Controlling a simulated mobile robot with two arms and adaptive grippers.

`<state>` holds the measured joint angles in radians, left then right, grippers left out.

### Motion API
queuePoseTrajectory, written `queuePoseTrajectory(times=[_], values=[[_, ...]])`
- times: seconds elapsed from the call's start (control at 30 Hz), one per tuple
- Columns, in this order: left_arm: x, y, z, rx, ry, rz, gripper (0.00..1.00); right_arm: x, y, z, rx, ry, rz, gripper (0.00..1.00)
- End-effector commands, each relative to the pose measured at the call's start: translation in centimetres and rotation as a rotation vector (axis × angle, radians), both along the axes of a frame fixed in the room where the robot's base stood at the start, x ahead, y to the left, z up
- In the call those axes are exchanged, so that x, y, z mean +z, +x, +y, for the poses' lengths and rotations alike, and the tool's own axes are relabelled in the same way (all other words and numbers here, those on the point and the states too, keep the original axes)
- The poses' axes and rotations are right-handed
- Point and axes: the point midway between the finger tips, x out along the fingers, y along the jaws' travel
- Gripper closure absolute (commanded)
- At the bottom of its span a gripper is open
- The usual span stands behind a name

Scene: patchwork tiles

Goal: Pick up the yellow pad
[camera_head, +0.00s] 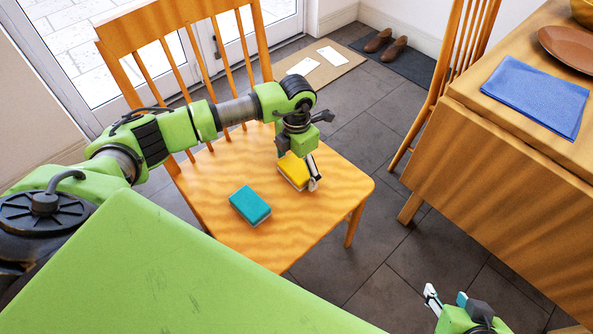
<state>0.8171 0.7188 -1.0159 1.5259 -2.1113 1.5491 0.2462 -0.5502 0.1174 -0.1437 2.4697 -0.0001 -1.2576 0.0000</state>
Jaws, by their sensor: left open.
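The yellow pad (292,172) lies on the seat of a wooden chair (220,188), toward its right side. My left gripper (303,176) is over the yellow pad, pointing down, with one light finger at the pad's right side. The jaws are open around the pad; the other finger is hard to make out. A teal pad (250,205) lies on the same seat to the left and nearer. My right gripper (447,299) is at the bottom right, away from the chair, with its fingertips apart and nothing between them.
A wooden table (520,140) at right bears a folded blue cloth (538,95) and a brown plate (570,48). Another chair (462,50) stands behind it. The chair's slatted back (185,40) rises behind my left arm. Shoes (394,50) sit on a dark mat at the back.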

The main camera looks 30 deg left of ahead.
Motion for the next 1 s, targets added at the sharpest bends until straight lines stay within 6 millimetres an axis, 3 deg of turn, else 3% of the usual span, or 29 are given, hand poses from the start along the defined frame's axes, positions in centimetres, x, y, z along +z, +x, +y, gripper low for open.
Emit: queuePoseTrajectory(times=[0.03,0.2,0.7,0.87,1.0], values=[[0.0,0.0,0.0,0.0,0.0,0.0,0.14,0.0,0.0,0.0,0.0,0.0,0.0,0.6],[0.0,0.0,0.0,0.0,0.0,0.0,0.53,0.0,0.0,0.0,0.0,0.0,0.001,0.6],[0.7,0.1,0.0,0.001,0.001,-0.001,0.53,-0.1,-0.5,-0.1,-0.001,-0.005,0.025,0.6],[1.9,0.1,0.0,0.001,0.0,-0.002,0.53,-1.1,-2.8,-1.0,-0.011,-0.027,0.126,0.6],[3.9,-0.1,-0.2,-0.002,-0.001,-0.003,0.53,-1.9,-5.8,-1.8,-0.021,-0.053,0.248,0.6]])
